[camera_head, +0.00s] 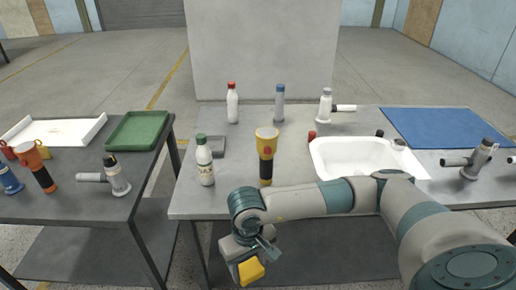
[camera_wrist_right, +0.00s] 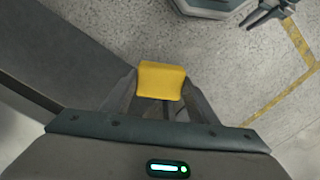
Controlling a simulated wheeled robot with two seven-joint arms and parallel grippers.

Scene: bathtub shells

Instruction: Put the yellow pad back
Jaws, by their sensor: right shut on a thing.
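The yellow pad (camera_head: 251,271) is a small block in the jaws of my right gripper (camera_head: 243,262), low in front of the middle table's front edge. In the right wrist view the pad (camera_wrist_right: 161,81) sits between the two fingertips of the gripper (camera_wrist_right: 158,100), which is shut on it, with floor behind. My right arm comes in from the right, across the table's front. My left gripper is not clearly seen in the head view.
The left table (camera_head: 60,205) holds a green tray (camera_head: 137,130) and a white tray (camera_head: 55,132).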

